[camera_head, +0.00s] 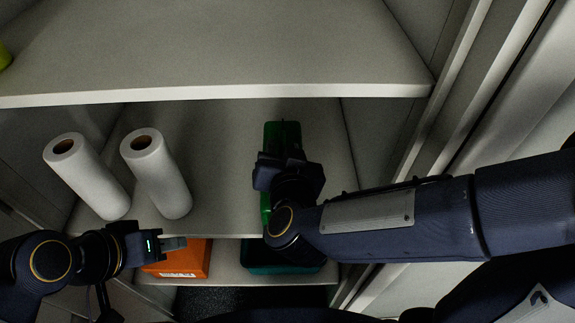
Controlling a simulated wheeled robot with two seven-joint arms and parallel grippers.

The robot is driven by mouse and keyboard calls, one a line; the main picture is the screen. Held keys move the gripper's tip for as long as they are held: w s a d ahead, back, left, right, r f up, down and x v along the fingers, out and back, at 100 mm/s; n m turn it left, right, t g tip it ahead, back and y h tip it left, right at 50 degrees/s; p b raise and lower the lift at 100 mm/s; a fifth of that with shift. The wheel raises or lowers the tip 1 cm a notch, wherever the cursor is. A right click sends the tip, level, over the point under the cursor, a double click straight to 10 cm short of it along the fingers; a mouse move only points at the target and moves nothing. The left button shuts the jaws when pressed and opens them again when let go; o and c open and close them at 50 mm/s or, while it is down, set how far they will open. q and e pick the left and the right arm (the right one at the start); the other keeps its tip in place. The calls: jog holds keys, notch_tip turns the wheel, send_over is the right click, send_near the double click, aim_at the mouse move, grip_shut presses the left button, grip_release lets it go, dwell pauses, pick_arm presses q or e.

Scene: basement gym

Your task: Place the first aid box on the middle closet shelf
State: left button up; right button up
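A green box (283,133), which looks like the first aid box, is over the middle closet shelf (225,150), right of its centre. My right gripper (285,165) is directly in front of it and covers most of it. Its fingers are hidden, so I cannot tell whether they grip the box, nor whether the box rests on the shelf. My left gripper (175,243) is low at the left, in front of the shelf's front edge and apart from the green box. Its fingertips show edge-on, with nothing visible between them.
Two white paper rolls (88,175) (157,175) stand on the left of the middle shelf. An orange box (185,259) and a dark teal box (280,262) are on the shelf below. The upper shelf (220,95) overhangs. Shelf space between rolls and green box is clear.

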jog(key=p+v, duration=0.1)
jog(key=v, duration=0.9)
jog(key=shift+s+r, duration=0.15)
jog(key=shift+s, duration=0.25)
